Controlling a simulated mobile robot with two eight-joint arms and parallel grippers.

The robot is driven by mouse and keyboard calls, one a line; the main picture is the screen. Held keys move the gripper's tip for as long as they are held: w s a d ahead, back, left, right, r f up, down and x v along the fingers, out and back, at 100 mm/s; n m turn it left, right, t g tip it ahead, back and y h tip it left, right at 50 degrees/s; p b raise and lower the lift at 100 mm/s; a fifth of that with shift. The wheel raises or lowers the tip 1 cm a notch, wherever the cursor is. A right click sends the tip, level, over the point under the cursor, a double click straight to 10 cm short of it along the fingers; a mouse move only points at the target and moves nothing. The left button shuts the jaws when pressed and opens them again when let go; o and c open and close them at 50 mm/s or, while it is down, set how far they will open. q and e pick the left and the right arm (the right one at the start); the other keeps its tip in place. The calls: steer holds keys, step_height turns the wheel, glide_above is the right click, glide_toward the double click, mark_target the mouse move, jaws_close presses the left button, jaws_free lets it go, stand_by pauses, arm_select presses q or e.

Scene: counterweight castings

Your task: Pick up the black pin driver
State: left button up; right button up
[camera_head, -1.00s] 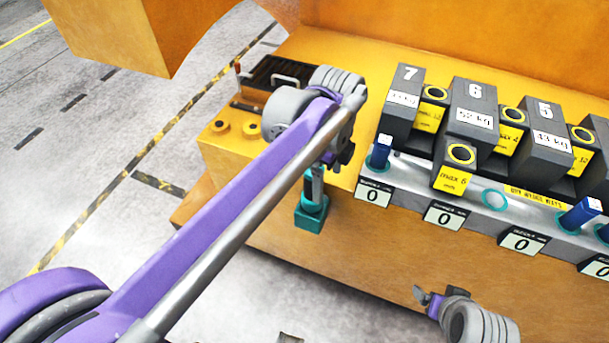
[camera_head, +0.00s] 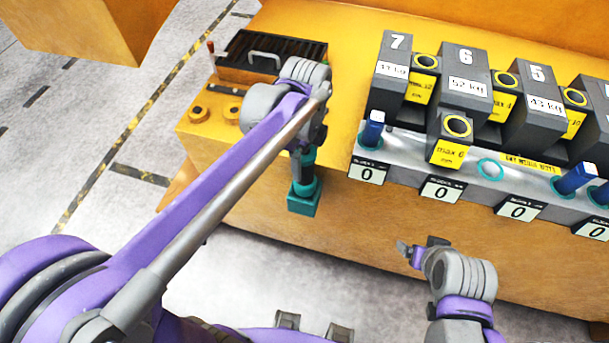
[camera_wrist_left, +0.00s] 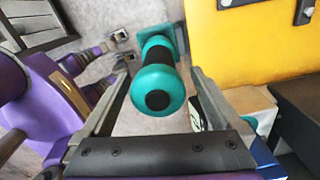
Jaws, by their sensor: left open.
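The pin driver (camera_head: 304,186) stands upright in a teal holder (camera_head: 304,205) on the front face of the yellow bench. It shows teal with a black grip and a black spot on its round teal end. My left gripper (camera_head: 306,148) is open at its upper end. In the left wrist view the teal end of the driver (camera_wrist_left: 158,88) lies between the two spread fingers of my left gripper (camera_wrist_left: 158,70), with no finger clearly touching it. My right gripper (camera_head: 419,248) hangs low in front of the bench, away from the driver; its jaws are too small to judge.
Numbered grey weights (camera_head: 467,85) and yellow-tagged black blocks stand right on the bench (camera_head: 345,95). Blue pins (camera_head: 373,130) stand in the grey front rail (camera_head: 430,150). A black slotted box (camera_head: 272,55) with handles lies behind my left wrist. Open floor lies left.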

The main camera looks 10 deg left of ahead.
mark_target(305, 179)
arm_select(q)
step_height(305, 179, down, 5)
steer(key=shift+a+r, duration=0.1)
steer(key=shift+r, duration=0.1)
steer(key=shift+s, duration=0.1)
jaws_close()
stand_by(0.4)
